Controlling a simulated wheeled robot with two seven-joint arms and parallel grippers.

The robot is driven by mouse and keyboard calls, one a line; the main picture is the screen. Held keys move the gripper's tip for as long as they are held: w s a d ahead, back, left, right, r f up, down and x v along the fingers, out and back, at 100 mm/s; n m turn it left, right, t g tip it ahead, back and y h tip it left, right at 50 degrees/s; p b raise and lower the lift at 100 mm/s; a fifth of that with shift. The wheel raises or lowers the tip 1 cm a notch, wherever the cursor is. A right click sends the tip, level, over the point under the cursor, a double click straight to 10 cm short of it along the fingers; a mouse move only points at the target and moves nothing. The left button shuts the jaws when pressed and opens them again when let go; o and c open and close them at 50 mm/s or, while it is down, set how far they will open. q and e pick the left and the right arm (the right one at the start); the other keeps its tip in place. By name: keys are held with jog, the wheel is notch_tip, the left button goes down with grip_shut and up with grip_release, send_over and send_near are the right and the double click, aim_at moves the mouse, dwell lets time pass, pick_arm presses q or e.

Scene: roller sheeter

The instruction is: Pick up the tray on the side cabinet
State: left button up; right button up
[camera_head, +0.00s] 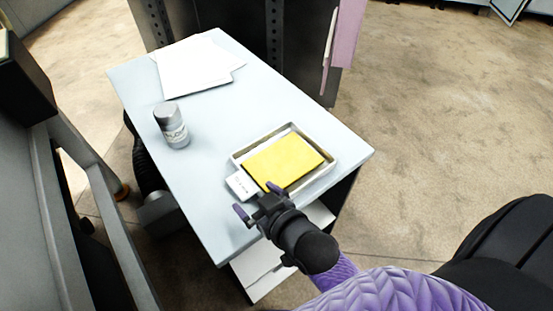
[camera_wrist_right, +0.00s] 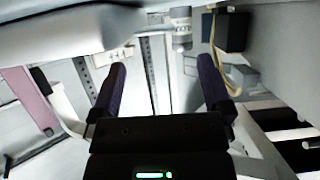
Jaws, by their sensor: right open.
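The tray (camera_head: 328,157) is a shallow, light-coloured rectangular tray on the side cabinet's pale top (camera_head: 205,215), close to its front right edge. A yellow slab (camera_head: 285,161) lies in it, and a small white card (camera_head: 240,184) with print sits at its left corner. My right gripper (camera_head: 257,199) is at the near side of the tray, just below the card, with its fingers apart and nothing between them. The right wrist view also shows the open fingers (camera_wrist_right: 162,80). A large pale shape fills that view's upper left; I cannot tell what it is. My left gripper is out of view.
A grey can (camera_head: 172,125) stands left of the tray, and white paper sheets (camera_head: 195,65) lie at the back. A dark upright frame (camera_head: 290,45) stands behind the cabinet, with pink sheets (camera_head: 345,35) beside it. Machinery borders the left.

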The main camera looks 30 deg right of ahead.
aim_at(242, 184)
jog(key=x, duration=0.1)
jog(key=b+x, duration=0.1)
jog(key=x, duration=0.3)
jog(key=shift+d+f+b, duration=0.3)
jog(key=shift+f+b, duration=0.1)
jog(key=shift+f, duration=0.05)
jog(key=shift+w, duration=0.15)
jog(key=shift+c, duration=1)
jog(key=shift+r, duration=0.1)
grip_shut()
